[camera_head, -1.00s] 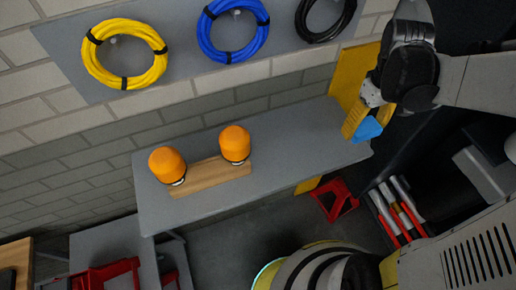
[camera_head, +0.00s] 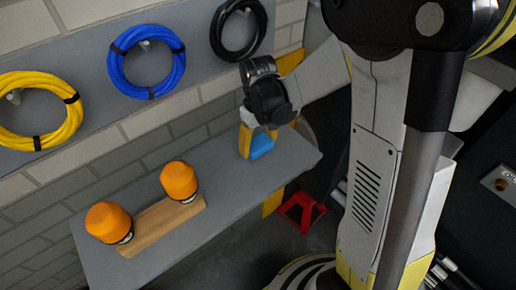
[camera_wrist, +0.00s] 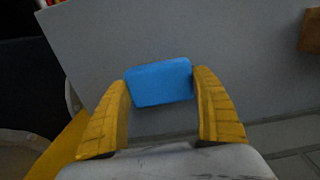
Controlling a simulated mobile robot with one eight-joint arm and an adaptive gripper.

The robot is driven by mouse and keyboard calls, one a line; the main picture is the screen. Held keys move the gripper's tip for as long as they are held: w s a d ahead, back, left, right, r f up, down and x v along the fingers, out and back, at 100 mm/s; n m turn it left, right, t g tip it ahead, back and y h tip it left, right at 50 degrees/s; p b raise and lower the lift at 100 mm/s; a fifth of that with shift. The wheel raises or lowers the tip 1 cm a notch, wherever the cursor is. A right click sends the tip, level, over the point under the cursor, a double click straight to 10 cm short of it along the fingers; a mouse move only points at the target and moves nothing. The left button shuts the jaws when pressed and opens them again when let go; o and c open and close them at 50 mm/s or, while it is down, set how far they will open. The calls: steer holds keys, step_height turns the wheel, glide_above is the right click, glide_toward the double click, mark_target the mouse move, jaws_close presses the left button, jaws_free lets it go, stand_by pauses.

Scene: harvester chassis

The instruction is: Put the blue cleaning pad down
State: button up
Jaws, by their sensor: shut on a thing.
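The blue cleaning pad (camera_head: 262,146) is a small light-blue block between the yellow fingers of my gripper (camera_head: 257,143). In the wrist view, the pad (camera_wrist: 159,82) sits between both fingertips (camera_wrist: 161,88), which touch its left and right sides. The grey bench top (camera_head: 228,187) lies below the pad, which appears over its right end. I cannot tell whether the pad touches the bench top. My gripper is shut on the pad.
A wooden block with two orange beacons (camera_head: 179,181) (camera_head: 108,222) stands on the bench's left part; the wood (camera_head: 160,226) lies under them. Bench space between it and my gripper is clear. Coiled cables (camera_head: 146,62) hang on the wall panel. A red stand (camera_head: 301,211) is below the bench's right end.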

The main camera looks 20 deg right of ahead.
step_height(320, 180, down, 2)
steer(key=shift+w+f, duration=0.1)
steer(key=shift+f, duration=0.05)
steer(key=o, duration=1.1)
steer(key=shift+c, duration=0.2)
